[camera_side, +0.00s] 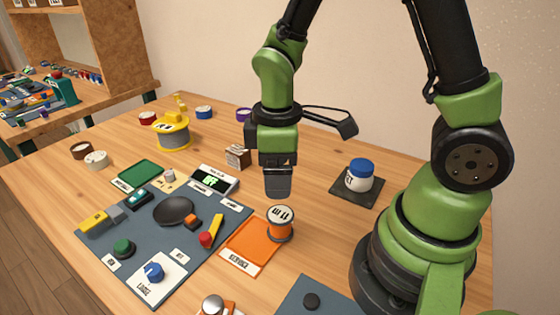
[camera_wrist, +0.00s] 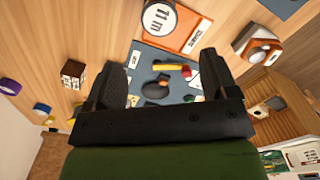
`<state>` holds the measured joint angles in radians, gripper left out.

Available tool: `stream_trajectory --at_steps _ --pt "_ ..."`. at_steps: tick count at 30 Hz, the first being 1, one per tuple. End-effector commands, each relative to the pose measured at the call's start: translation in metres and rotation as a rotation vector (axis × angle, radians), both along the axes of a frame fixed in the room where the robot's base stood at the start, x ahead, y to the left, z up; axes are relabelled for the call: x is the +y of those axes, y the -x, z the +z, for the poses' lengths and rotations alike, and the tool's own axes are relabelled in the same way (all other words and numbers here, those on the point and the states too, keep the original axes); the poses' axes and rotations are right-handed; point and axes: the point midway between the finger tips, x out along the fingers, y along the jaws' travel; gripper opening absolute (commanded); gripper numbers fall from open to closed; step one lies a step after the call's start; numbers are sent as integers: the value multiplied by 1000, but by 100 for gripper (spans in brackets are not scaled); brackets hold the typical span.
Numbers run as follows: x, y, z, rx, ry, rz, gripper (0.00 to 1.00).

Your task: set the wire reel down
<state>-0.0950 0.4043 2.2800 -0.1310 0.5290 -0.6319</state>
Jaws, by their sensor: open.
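The wire reel (camera_side: 281,230) is orange with a white top label. It stands upright at the right part of an orange mat (camera_side: 242,258) marked SERVICE. In the wrist view the reel (camera_wrist: 158,17) shows at the top edge, its label reading 11 m, partly cut off by the frame. My gripper (camera_side: 278,193) hangs above and apart from the reel, pointing down. In the wrist view the two fingers of my gripper (camera_wrist: 160,68) are spread wide with nothing between them.
A blue-grey board (camera_side: 90,236) with a black dish (camera_side: 174,211), knobs and small blocks lies left of the orange mat. A blue-lidded jar (camera_side: 359,176) stands on a dark pad to the right.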

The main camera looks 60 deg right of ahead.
Motion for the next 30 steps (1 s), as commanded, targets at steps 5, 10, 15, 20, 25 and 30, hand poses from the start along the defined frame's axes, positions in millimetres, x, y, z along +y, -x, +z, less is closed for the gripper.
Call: stream_trajectory --at_steps 5,10,15,20,25,30 --pt "-1 1 29 -67 -20 -98 79" --pt "-2 16 86 -220 -101 -354 79" --pt "-1 46 134 -363 -238 -624 79" --pt "2 73 160 -453 -366 -805 79" --pt "4 89 169 -490 -444 -896 79" --pt "5 91 171 -494 -459 -914 79"
